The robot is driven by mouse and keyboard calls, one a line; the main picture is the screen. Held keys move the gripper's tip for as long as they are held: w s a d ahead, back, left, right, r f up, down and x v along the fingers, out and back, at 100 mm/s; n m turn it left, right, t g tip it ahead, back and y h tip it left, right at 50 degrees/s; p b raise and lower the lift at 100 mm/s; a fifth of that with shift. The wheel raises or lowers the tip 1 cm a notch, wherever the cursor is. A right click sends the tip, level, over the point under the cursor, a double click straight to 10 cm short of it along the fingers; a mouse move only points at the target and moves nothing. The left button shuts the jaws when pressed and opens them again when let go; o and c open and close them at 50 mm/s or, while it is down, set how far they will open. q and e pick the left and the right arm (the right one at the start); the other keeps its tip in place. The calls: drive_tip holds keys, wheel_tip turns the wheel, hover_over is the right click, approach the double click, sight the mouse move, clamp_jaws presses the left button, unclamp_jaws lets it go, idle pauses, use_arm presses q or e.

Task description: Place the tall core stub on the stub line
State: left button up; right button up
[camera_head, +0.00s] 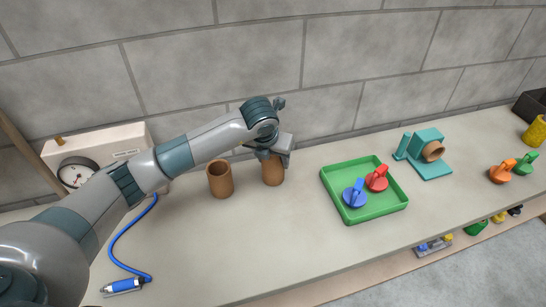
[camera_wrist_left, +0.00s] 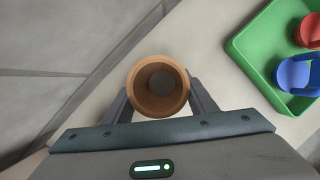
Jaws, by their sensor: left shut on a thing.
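A brown, hollow, upright core stub (camera_head: 272,172) is between the fingers of my left gripper (camera_head: 273,155), near the back of the counter. In the left wrist view the same stub (camera_wrist_left: 158,105) shows its open round top, with a finger on each side. My left gripper is shut on it. A second brown core stub (camera_head: 220,180) stands upright just to its left, apart from it. I cannot tell for sure which of the two is taller, or whether the held one touches the counter. I cannot make out a stub line. My right gripper is out of view.
A green tray (camera_head: 362,213) with a blue and a red knobbed piece lies to the right. Beyond it are a teal fixture (camera_head: 428,140) holding a brown ring and orange and green pieces. A gauge box (camera_head: 97,150) and blue-corded tool (camera_head: 124,285) are left. The front middle counter is clear.

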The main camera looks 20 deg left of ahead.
use_arm(q)
drive_tip(key=shift+f, duration=0.15)
drive_tip(key=o, duration=1.1)
drive_tip(key=shift+r, duration=0.25)
drive_tip(key=shift+s+r, duration=0.1)
drive_tip(key=shift+r, duration=0.05)
drive_tip(key=b+v, duration=0.3)
drive_tip(key=v, duration=0.8)
drive_tip(key=shift+r, duration=0.25)
